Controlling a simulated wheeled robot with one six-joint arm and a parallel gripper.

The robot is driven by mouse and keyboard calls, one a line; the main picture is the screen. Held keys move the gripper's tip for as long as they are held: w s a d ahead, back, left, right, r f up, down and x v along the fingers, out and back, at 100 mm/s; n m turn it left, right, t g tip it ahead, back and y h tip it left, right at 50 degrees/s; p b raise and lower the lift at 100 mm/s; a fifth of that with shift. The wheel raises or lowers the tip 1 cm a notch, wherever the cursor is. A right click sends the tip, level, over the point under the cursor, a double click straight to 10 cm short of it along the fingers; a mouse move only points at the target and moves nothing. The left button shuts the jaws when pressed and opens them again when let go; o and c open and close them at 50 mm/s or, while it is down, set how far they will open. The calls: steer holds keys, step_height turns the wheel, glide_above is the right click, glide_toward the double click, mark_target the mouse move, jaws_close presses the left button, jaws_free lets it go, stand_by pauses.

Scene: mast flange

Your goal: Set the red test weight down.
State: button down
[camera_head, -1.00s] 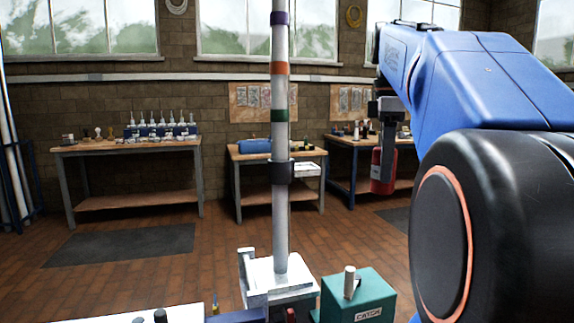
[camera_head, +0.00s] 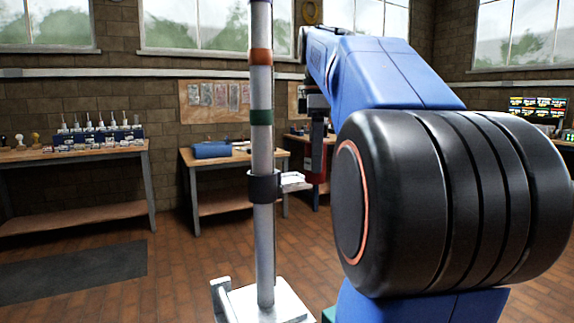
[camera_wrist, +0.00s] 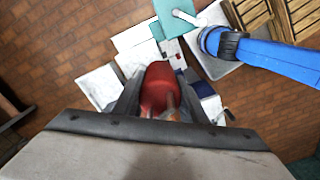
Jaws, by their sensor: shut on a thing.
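The red test weight (camera_wrist: 158,88) is between the two dark fingers of my gripper (camera_wrist: 160,100) in the wrist view. My gripper is shut on it and holds it up, above the floor and the pale surfaces below. In the head view my gripper (camera_head: 317,150) hangs down right of the mast, and only a little of the red weight (camera_head: 316,177) shows, partly hidden by the fingers and my arm. The grey mast (camera_head: 263,145) stands upright with a dark collar (camera_head: 264,187) and a small white shelf (camera_head: 291,179) on the collar's right.
The mast's white base (camera_head: 268,306) is at the bottom. A teal box (camera_wrist: 176,16) and white panels (camera_wrist: 101,87) lie below in the wrist view. Open brick floor (camera_head: 175,225) lies left of the mast.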

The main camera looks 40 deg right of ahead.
steer(key=shift+w+d+f, duration=0.55)
steer(key=shift+w+d, duration=0.05)
steer(key=shift+w, duration=1.65)
steer(key=shift+w+d+f, duration=0.55)
steer(key=shift+w+f, duration=0.05)
steer(key=shift+w, duration=1.7)
steer(key=shift+w+d+f, duration=0.55)
steer(key=shift+w+d, duration=0.05)
steer(key=shift+w, duration=1.65)
steer(key=shift+f, duration=0.15)
steer(key=c, duration=1.1)
jaws_free()
step_height(320, 180, up, 8)
steer(key=shift+s+f, duration=0.15)
